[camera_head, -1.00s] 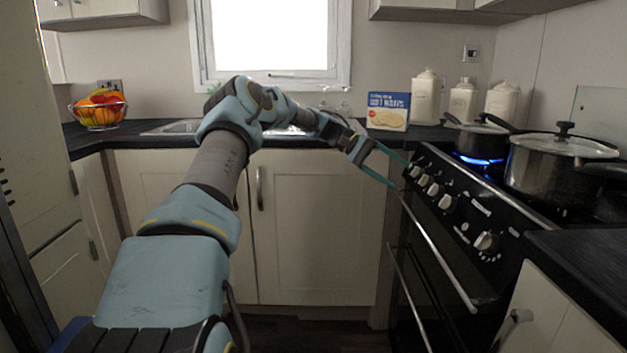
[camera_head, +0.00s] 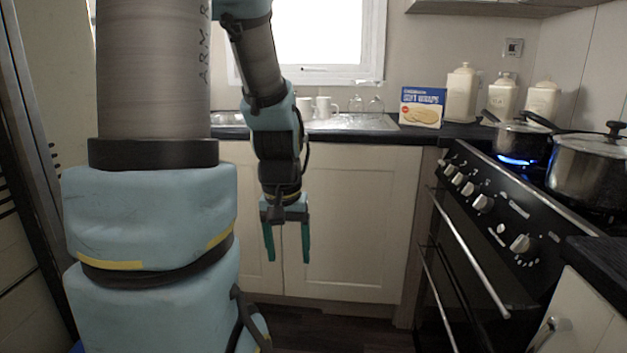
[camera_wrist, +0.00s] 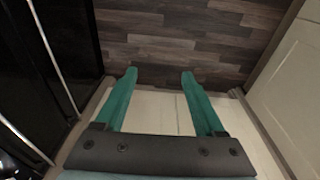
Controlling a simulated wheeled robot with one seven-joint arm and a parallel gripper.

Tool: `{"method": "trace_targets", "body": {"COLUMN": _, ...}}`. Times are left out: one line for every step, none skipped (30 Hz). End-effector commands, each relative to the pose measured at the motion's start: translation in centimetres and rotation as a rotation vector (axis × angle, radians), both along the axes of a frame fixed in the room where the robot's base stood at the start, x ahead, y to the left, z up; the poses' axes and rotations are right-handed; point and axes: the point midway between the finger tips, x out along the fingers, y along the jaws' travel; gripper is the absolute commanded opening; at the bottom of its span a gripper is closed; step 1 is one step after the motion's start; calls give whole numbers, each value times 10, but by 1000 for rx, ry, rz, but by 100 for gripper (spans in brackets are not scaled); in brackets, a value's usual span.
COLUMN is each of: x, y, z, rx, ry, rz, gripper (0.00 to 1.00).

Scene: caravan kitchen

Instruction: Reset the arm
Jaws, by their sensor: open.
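My gripper (camera_head: 287,242) hangs pointing down in front of the cream cupboard doors in the head view. Its two green fingers are apart with nothing between them. In the wrist view my gripper (camera_wrist: 160,80) is also open and empty, with the dark wood floor (camera_wrist: 190,40) beyond the fingertips. My arm is folded up, with its upper part at the left of the head view and its forearm hanging down.
The black cooker (camera_head: 500,220) stands at the right, with a pan (camera_head: 522,140) over a blue flame and a large lidded pot (camera_head: 590,165). Mugs (camera_head: 326,107), a blue box (camera_head: 421,107) and white canisters (camera_head: 462,92) stand on the back worktop. The floor below my gripper looks clear.

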Motion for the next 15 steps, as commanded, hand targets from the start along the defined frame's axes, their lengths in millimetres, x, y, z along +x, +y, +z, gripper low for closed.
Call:
{"method": "trace_targets", "body": {"x": -13, "y": 9, "z": -1, "rx": 8, "ry": -14, "rz": 8, "gripper": 71}}
{"method": "trace_targets", "body": {"x": -20, "y": 14, "z": -1, "rx": 12, "ry": -21, "rz": 12, "gripper": 71}}
{"method": "trace_targets", "body": {"x": -29, "y": 20, "z": -2, "rx": 18, "ry": -32, "rz": 19, "gripper": 71}}
{"method": "trace_targets", "body": {"x": -27, "y": 20, "z": 8, "rx": 17, "ry": -33, "rz": 18, "gripper": 71}}
{"method": "trace_targets", "body": {"x": -26, "y": 19, "z": 16, "rx": 17, "ry": -32, "rz": 17, "gripper": 71}}
{"method": "trace_targets", "body": {"x": -25, "y": 19, "z": 22, "rx": 17, "ry": -31, "rz": 17, "gripper": 71}}
{"method": "trace_targets", "body": {"x": -25, "y": 18, "z": 27, "rx": 16, "ry": -30, "rz": 17, "gripper": 71}}
{"method": "trace_targets", "body": {"x": -25, "y": 18, "z": 32, "rx": 16, "ry": -30, "rz": 16, "gripper": 71}}
{"method": "trace_targets", "body": {"x": -25, "y": 18, "z": 38, "rx": 16, "ry": -29, "rz": 16, "gripper": 71}}
{"method": "trace_targets", "body": {"x": -25, "y": 18, "z": 44, "rx": 16, "ry": -29, "rz": 16, "gripper": 71}}
{"method": "trace_targets", "body": {"x": -25, "y": 18, "z": 49, "rx": 16, "ry": -29, "rz": 16, "gripper": 71}}
{"method": "trace_targets", "body": {"x": -25, "y": 18, "z": 57, "rx": 16, "ry": -29, "rz": 16, "gripper": 71}}
{"method": "trace_targets", "body": {"x": -25, "y": 18, "z": 63, "rx": 16, "ry": -29, "rz": 16, "gripper": 71}}
{"method": "trace_targets", "body": {"x": -25, "y": 18, "z": 70, "rx": 16, "ry": -29, "rz": 16, "gripper": 71}}
{"method": "trace_targets", "body": {"x": -25, "y": 18, "z": 79, "rx": 16, "ry": -29, "rz": 16, "gripper": 71}}
